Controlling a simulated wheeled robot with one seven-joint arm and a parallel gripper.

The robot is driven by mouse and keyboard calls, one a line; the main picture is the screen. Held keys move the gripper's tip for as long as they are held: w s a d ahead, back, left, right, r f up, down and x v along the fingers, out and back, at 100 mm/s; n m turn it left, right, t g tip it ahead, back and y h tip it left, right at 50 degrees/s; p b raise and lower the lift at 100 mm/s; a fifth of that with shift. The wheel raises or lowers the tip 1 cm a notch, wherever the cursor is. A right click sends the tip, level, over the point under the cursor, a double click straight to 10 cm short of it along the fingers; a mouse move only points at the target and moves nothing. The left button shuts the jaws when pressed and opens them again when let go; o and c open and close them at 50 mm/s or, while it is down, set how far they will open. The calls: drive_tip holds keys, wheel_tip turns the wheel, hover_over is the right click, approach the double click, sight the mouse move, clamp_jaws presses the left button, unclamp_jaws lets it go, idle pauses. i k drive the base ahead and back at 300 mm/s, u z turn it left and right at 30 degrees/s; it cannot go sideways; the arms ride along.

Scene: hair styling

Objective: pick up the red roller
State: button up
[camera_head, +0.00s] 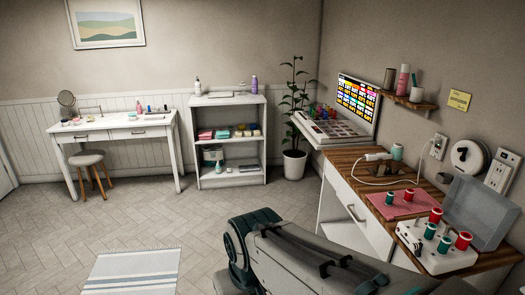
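Red rollers show at the right of the head view. One red roller (435,215) and another red roller (463,240) stand upright on the white roller case (440,262), beside teal-green rollers (430,231). A smaller red roller (408,195) stands on the pink towel (412,208), close to green rollers (390,199). My arm crosses the bottom of the view, in front of the desk and left of the case. My gripper is not visible, so its opening and any contents are hidden.
The case's grey lid (480,212) stands open behind the rollers. A white styling tool (378,156) with a looping cord lies farther back on the wooden desktop (345,157). A wall shelf (408,102) hangs above. The tiled floor at left is mostly clear.

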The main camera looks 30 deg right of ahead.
sight(409, 192)
drive_tip(key=z, duration=0.45)
drive_tip(key=i, duration=1.4)
drive_tip(key=z, duration=1.8)
drive_tip(key=i, duration=1.05)
drive_tip(key=z, duration=0.75)
